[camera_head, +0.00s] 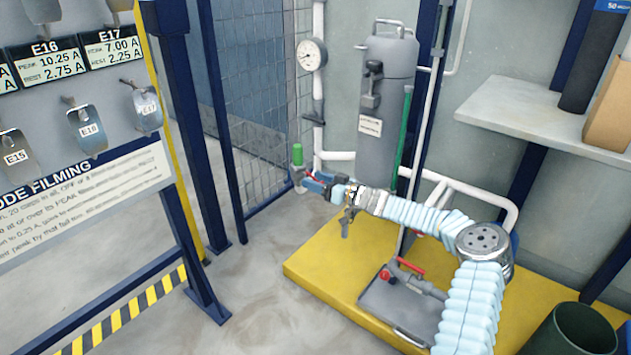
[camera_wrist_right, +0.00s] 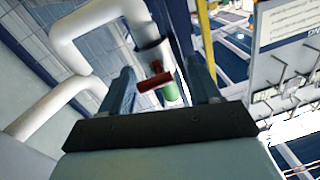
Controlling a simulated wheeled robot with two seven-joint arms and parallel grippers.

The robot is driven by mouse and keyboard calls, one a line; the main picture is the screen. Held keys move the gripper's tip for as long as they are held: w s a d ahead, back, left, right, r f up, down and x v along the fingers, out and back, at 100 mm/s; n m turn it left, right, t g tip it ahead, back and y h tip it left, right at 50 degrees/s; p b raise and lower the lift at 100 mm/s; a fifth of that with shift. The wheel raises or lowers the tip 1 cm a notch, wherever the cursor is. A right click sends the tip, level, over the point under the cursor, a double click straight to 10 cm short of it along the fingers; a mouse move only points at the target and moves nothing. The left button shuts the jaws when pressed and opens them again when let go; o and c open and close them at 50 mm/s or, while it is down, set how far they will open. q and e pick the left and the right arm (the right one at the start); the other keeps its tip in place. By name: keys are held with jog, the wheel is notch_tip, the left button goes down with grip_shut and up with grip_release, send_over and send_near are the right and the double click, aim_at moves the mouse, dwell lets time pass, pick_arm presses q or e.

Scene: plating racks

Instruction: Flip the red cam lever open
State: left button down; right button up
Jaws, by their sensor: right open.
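My right gripper (camera_head: 305,181) is at the far end of my outstretched arm, by the white pipe at the back. In the right wrist view its two fingers (camera_wrist_right: 160,72) are apart. A dark red lever-like part (camera_wrist_right: 155,81) shows between them, near the end of a white pipe (camera_wrist_right: 150,55) and a green cylinder (camera_wrist_right: 171,93). I cannot tell whether a finger touches it. In the head view the green cylinder (camera_head: 298,152) stands just beyond the fingertips. Another red lever (camera_head: 408,266) lies on a grey plate on the yellow platform. My left gripper is not in view.
A grey tank (camera_head: 388,100) stands behind my right arm, with a gauge (camera_head: 311,54) on the pipe to its left. A blue-framed board (camera_head: 85,210) with hanging tags is at left. A green bin (camera_head: 578,330) is at lower right. The floor between board and platform is clear.

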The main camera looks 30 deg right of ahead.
jog(key=shift+w+a, duration=0.15)
jog(key=shift+w, duration=0.1)
jog(key=shift+c, duration=0.3)
jog(key=c, duration=0.8)
